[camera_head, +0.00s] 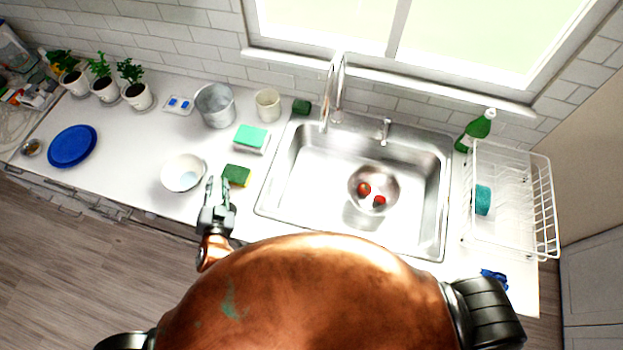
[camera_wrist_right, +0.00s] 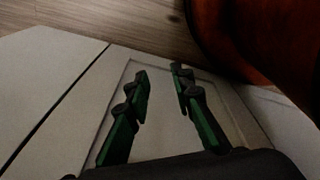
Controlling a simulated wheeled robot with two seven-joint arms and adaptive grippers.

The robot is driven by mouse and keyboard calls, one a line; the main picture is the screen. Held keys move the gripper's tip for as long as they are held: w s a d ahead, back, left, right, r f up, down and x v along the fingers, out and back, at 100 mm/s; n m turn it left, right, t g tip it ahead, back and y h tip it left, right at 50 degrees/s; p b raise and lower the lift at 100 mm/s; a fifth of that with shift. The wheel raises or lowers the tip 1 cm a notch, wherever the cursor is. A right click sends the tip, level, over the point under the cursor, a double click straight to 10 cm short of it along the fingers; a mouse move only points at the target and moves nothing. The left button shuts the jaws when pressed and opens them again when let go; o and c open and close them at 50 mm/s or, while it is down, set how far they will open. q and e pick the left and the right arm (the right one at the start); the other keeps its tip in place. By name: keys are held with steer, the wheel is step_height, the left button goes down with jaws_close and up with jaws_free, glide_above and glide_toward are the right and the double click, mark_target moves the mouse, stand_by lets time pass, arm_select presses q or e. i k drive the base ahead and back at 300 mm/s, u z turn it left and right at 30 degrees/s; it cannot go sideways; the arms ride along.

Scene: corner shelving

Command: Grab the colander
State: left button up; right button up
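The colander (camera_head: 357,199) looks like a round, shiny metal bowl in the sink (camera_head: 305,190), with red, tomato-like items inside. Any holes in it are too small to tell. My left gripper (camera_head: 217,183) is over the counter's front edge, left of the sink and well apart from the colander. Its two fingers show a gap with nothing between them. My right gripper shows in the right wrist view (camera_wrist_right: 160,76), with its green and black fingers apart and empty. It faces pale cabinet panels and the wood floor. The colander is not in that view.
A white bowl (camera_head: 182,172) and a green-yellow sponge (camera_head: 236,175) lie near my left gripper. A faucet (camera_head: 335,95) stands behind the sink. A white dish rack (camera_head: 510,245) and a green bottle (camera_head: 477,130) stand to its right. A blue plate (camera_head: 72,146) is far left.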

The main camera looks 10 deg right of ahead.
mark_target(357, 173)
steer(key=z, duration=1.1)
